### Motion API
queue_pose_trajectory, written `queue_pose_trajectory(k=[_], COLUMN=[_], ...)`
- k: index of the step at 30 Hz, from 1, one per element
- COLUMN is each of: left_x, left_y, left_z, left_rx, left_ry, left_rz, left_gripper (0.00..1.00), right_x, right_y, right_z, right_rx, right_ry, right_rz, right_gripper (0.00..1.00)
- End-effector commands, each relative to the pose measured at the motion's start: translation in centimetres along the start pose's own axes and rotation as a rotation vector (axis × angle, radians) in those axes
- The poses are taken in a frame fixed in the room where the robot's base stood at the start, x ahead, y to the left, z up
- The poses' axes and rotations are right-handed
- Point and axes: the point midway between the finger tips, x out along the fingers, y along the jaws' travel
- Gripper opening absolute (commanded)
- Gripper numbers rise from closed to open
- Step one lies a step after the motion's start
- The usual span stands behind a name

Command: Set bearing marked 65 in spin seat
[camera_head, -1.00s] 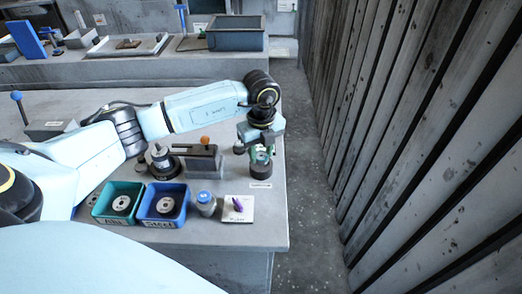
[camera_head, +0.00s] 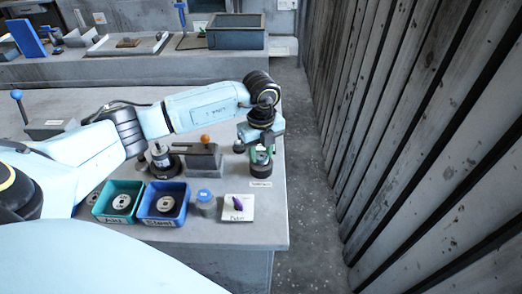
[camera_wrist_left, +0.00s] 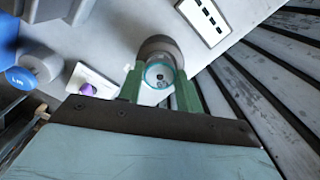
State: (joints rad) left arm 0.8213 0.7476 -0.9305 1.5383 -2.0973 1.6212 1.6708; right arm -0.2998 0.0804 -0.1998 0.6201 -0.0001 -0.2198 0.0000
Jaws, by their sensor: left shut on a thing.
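My left gripper (camera_head: 261,155) points down near the right end of the near bench, over a dark round cylinder (camera_head: 260,170). In the left wrist view its green fingers (camera_wrist_left: 160,88) are shut on a small round part with a pale teal face and a dark centre (camera_wrist_left: 159,74), which looks like a bearing. The dark cylinder (camera_wrist_left: 160,46) is right behind this part; I cannot tell whether the part is seated in it. No number can be read on the part. My right gripper is not in view.
A green bin (camera_head: 118,217) and a blue bin (camera_head: 163,220) each hold a disc. A blue-lidded jar (camera_head: 205,205) and a card with a purple item (camera_head: 238,213) stand nearby. A grey block (camera_head: 204,162) stands left of my gripper. The bench's right edge is close.

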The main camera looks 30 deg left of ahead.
Motion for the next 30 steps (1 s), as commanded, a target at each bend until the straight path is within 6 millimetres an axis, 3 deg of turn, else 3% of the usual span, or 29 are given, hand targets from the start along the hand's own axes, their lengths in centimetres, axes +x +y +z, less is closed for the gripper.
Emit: queue_pose_trajectory(k=[24,25,30], left_x=[1.2,1.1,1.1], left_y=[0.0,0.0,0.0], left_z=[0.0,0.0,0.0], left_rx=[0.0,0.0,0.0], left_ry=[0.0,0.0,0.0], left_rz=[0.0,-0.001,0.0], left_gripper=[0.08,0.39,0.6], right_x=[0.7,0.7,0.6], right_y=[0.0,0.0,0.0], right_z=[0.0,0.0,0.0], right_rx=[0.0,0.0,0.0], right_ry=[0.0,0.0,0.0], right_rz=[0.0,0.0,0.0], right_gripper=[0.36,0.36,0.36])
